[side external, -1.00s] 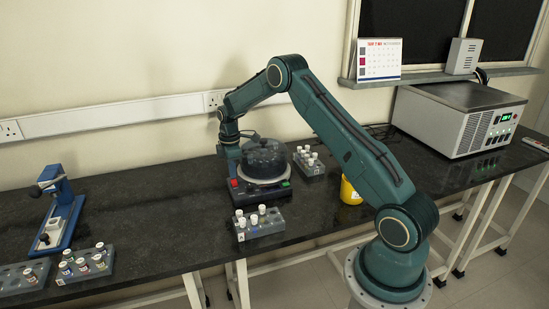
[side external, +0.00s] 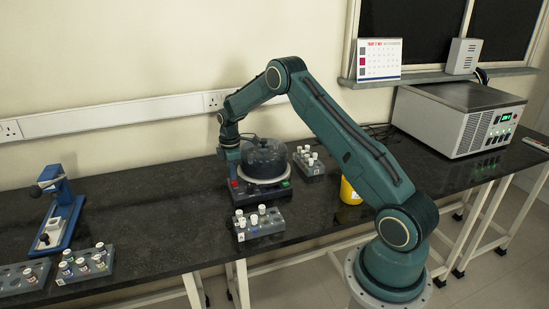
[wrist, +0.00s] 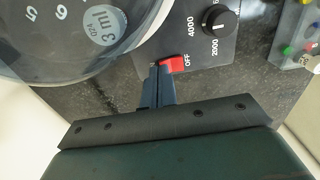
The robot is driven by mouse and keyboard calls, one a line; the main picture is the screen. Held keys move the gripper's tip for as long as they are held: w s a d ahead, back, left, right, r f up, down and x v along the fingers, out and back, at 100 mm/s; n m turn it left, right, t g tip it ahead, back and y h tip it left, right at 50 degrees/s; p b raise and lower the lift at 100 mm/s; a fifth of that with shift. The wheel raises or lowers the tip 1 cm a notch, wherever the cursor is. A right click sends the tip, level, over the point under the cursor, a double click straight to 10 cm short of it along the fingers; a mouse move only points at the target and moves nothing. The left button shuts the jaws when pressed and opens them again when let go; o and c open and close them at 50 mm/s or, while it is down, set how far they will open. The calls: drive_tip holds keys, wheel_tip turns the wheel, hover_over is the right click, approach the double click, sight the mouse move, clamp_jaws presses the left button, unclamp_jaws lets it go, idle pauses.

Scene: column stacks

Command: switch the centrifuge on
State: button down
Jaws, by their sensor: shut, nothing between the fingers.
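The centrifuge (side external: 262,160) stands on the dark bench with its dark, see-through lid closed. Its front has a red switch (side external: 234,183) at the left and a small green part (side external: 286,184) at the right. In the wrist view, the red switch (wrist: 173,64) sits beside the printed word OFF, near a black dial (wrist: 219,23) marked 2000 and 4000. My gripper (wrist: 158,72) is shut and empty, its tips right at the switch's edge. I cannot tell whether they touch it. In the side view the fingertips are hard to make out.
A tube rack (side external: 258,223) stands close in front of the centrifuge, another (side external: 309,160) behind right. A yellow container (side external: 350,191) is to the right. A blue device (side external: 60,215) and more racks (side external: 85,264) stand left, with clear bench between.

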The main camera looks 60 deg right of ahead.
drive_tip(key=shift+f, duration=0.15)
drive_tip(key=shift+r, duration=2.55)
